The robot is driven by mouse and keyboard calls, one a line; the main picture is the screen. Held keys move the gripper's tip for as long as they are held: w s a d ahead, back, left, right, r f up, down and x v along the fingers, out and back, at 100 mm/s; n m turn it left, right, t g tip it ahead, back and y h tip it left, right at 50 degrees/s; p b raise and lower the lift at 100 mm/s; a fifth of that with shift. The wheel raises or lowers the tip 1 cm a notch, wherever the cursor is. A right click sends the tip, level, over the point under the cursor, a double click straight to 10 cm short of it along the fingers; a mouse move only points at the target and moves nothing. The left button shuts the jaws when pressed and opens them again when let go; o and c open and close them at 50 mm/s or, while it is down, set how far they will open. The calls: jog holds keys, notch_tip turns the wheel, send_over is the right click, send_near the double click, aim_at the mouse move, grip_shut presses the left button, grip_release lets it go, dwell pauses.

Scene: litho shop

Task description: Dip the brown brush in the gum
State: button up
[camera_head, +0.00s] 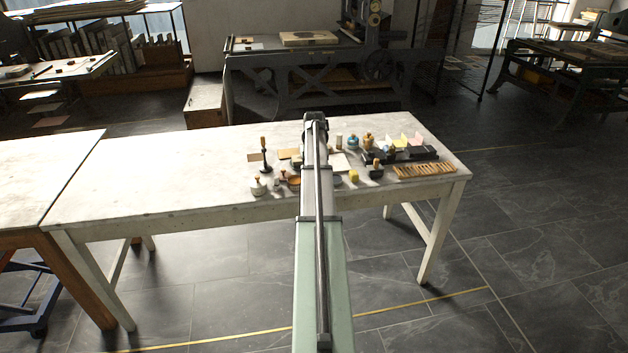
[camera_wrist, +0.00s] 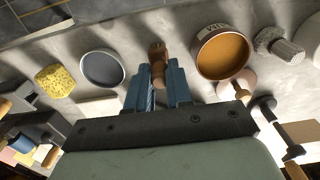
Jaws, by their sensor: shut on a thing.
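In the wrist view, my gripper (camera_wrist: 160,72) has its blue fingers closed around a brown wooden handle, which I take to be the brown brush (camera_wrist: 157,50). Its bristles are not clear to see. A round bowl (camera_wrist: 196,60) with a reddish-brown rim and amber-brown contents, likely the gum, is to the right of the fingers, apart from the brush. Its label is only partly readable. In the head view, the bowl (camera_head: 294,181) shows just left of my arm, while the arm hides my gripper and the brush.
A grey-blue dish (camera_wrist: 103,68) and a yellow sponge (camera_wrist: 54,82) lie left of the gripper. A grey-topped tool (camera_wrist: 280,45) stands beyond the bowl. The white table (camera_head: 170,170) is clear on its left; a wooden rack (camera_head: 425,170) and black blocks crowd its right.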

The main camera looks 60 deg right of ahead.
jog(key=shift+r, duration=0.1)
grip_shut()
jog(key=shift+r, duration=2.4)
jog(key=w+a+f+n, duration=0.2)
jog(key=a+f+n, duration=0.1)
jog(key=a, duration=1.9)
jog(key=w+a+f+n, duration=0.2)
jog(key=a+f+n, duration=0.1)
jog(key=a, duration=2)
jog(key=w+a+f+n, duration=0.3)
jog(key=a, duration=2)
jog(key=shift+a, duration=0.2)
